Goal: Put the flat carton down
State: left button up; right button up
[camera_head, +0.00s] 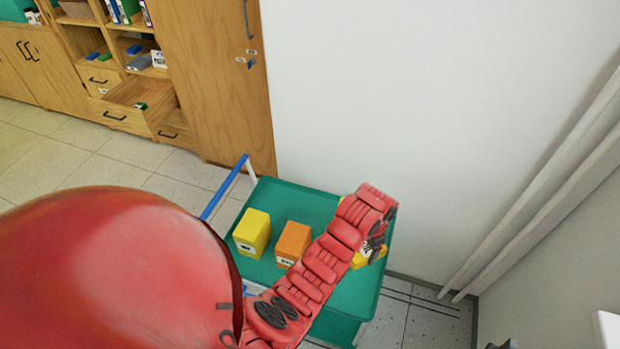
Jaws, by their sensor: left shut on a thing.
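My left gripper (377,246) reaches over the right part of the green cart top and points down. It is shut on what looks like the flat carton (360,261), a yellow piece with a white label, mostly hidden behind the gripper and wrist. I cannot tell whether the carton touches the cart top. My right gripper is not in view.
The green cart top (267,193) carries a yellow box (252,232) and an orange box (293,243), left of my forearm. A blue handle (225,187) rises at its left end. The white wall is close behind. A drawer (140,102) stands open at the back left.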

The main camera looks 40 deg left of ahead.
aim_at(364, 257)
pick_arm(q)
jog(key=shift+w+r, duration=0.1)
jog(key=shift+r, duration=0.2)
notch_tip(364, 257, down, 3)
jog(key=shift+r+b, duration=0.2)
jog(key=shift+b, duration=1)
notch_tip(364, 257, down, 3)
jog(key=shift+r, duration=0.1)
jog(key=shift+f, duration=0.35)
notch_tip(364, 257, down, 3)
jog(key=shift+f+p, duration=0.15)
jog(key=shift+p, duration=0.3)
jog(key=shift+f, duration=0.3)
